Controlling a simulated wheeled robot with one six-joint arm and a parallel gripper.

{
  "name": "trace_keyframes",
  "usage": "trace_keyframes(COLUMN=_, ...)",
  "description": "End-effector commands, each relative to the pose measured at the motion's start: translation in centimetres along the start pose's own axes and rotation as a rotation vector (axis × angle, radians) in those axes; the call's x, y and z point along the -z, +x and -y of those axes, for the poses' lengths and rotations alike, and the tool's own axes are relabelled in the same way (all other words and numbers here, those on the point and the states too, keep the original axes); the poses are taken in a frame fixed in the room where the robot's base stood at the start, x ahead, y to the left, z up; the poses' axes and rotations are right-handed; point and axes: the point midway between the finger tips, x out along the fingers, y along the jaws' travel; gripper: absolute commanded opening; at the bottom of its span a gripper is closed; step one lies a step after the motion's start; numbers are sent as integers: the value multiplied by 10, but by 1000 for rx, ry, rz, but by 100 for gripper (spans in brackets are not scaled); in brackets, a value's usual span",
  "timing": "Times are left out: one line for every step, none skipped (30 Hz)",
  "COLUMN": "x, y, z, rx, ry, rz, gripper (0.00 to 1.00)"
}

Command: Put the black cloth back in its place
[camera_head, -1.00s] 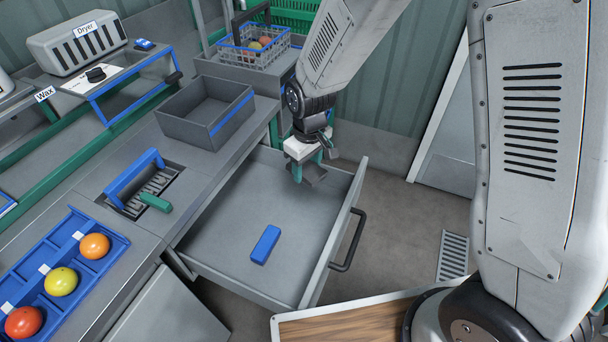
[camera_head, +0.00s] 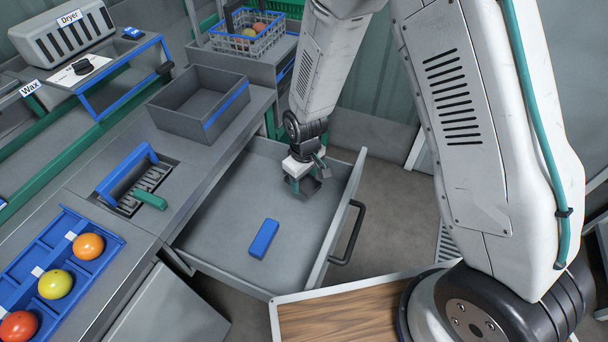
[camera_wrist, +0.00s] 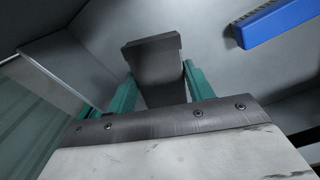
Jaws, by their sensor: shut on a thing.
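My gripper (camera_head: 303,183) is over the far right part of the open drawer (camera_head: 215,226), low and pointing down. Its green fingers are shut on the black cloth (camera_head: 312,187), a small dark grey folded piece. In the wrist view the cloth (camera_wrist: 153,62) sits between the two green fingers (camera_wrist: 157,85) and sticks out past them. The drawer floor is behind it. I cannot tell whether the cloth touches the floor.
A blue brush (camera_head: 264,239) lies in the drawer, apart from my gripper; the rest of the drawer floor is clear. A grey bin (camera_head: 190,122) stands on the counter behind. The drawer front with its black handle (camera_head: 349,232) is at the right.

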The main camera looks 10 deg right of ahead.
Motion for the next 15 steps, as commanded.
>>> trace_keyframes(x=0, y=5, z=0, rx=0, ry=0, rz=2, gripper=30)
trace_keyframes(x=-1, y=8, z=0, rx=1, ry=0, rz=2, gripper=30)
trace_keyframes(x=-1, y=12, z=0, rx=1, ry=0, rz=3, gripper=30)
trace_keyframes(x=-1, y=15, z=0, rx=1, ry=0, rz=3, gripper=30)
trace_keyframes(x=-1, y=18, z=0, rx=1, ry=0, rz=2, gripper=30)
trace_keyframes(x=-2, y=22, z=-1, rx=1, ry=1, rz=2, gripper=30)
trace_keyframes(x=-2, y=25, z=-1, rx=1, ry=2, rz=3, gripper=30)
trace_keyframes(x=-2, y=28, z=-1, rx=1, ry=2, rz=3, gripper=30)
trace_keyframes(x=-2, y=32, z=-1, rx=1, ry=2, rz=3, gripper=30)
trace_keyframes(x=-2, y=35, z=-1, rx=1, ry=2, rz=2, gripper=30)
trace_keyframes(x=-2, y=38, z=-1, rx=1, ry=2, rz=2, gripper=30)
trace_keyframes(x=-2, y=42, z=-1, rx=1, ry=2, rz=3, gripper=30)
trace_keyframes(x=-2, y=45, z=-1, rx=1, ry=2, rz=3, gripper=30)
trace_keyframes(x=-2, y=48, z=-1, rx=1, ry=2, rz=3, gripper=30)
trace_keyframes(x=-2, y=51, z=-1, rx=1, ry=2, rz=2, gripper=30)
